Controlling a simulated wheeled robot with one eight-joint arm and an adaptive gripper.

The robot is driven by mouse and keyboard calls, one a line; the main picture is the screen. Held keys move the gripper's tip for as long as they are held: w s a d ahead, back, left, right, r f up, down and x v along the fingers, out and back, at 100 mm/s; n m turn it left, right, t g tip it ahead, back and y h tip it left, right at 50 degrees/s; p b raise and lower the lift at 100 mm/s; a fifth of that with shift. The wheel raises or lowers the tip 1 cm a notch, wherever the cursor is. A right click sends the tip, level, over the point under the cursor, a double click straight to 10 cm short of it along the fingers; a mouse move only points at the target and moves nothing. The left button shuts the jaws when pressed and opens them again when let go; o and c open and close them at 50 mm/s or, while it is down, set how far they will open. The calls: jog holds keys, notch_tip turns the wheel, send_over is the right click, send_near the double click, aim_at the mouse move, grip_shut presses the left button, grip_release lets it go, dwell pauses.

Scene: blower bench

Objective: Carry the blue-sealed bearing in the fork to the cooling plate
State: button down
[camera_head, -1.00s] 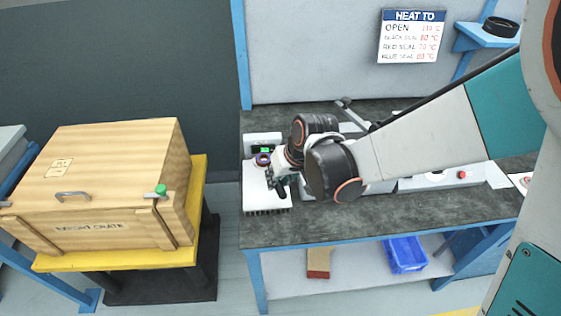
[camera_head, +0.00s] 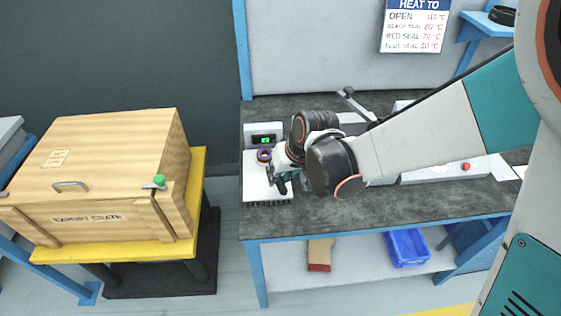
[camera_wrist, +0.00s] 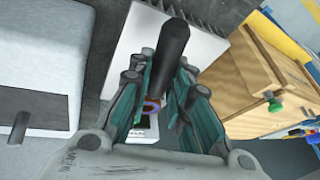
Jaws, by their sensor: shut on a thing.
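The blue-sealed bearing (camera_head: 264,155) is a small ring with a blue-purple edge, over the far part of the white finned cooling plate (camera_head: 256,187). It also shows between my fingers in the wrist view (camera_wrist: 150,105). My gripper (camera_head: 281,179) is low over the plate, shut on the fork's black handle (camera_wrist: 172,55). The fork's prongs are mostly hidden by my fingers. I cannot tell whether the bearing touches the plate or is held just above it.
A unit with a green display (camera_head: 265,140) stands just behind the plate. A wooden crate (camera_head: 95,180) on a yellow-topped stand is to the left, across a gap. A sign (camera_head: 414,30) hangs behind the bench. A blue bin (camera_head: 407,248) is on the lower shelf.

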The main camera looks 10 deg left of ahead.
jog(key=shift+f+b, duration=0.8)
jog(key=shift+f, duration=0.15)
jog(key=c, duration=1.4)
grip_release()
jog(key=shift+r, duration=0.1)
